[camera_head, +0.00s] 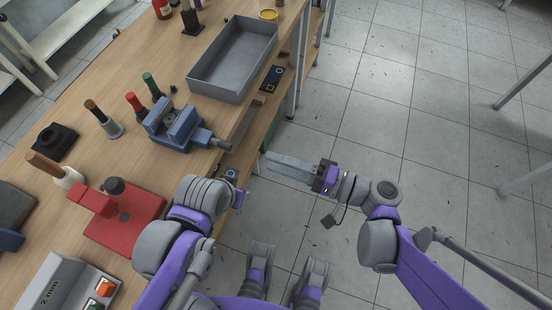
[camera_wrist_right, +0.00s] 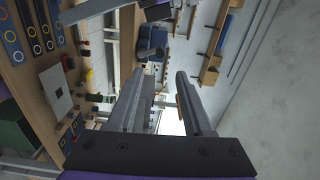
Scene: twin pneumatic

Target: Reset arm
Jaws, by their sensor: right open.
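My right gripper (camera_head: 270,163) is held out over the tiled floor, to the right of the workbench edge, with its fingers pointing left toward the bench. In the right wrist view its two long grey fingers (camera_wrist_right: 158,88) stand apart with nothing between them. My left arm reaches in beside the front edge of the bench. Only a small part of its end (camera_head: 233,188) shows there, and I cannot see its fingers clearly.
The wooden workbench (camera_head: 120,60) fills the left side. A blue vise (camera_head: 178,128) and a grey tray (camera_head: 235,60) stand near its edge. A red device (camera_head: 125,217) and a grey control box (camera_head: 68,285) are nearer. The floor (camera_head: 420,100) at right is mostly free.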

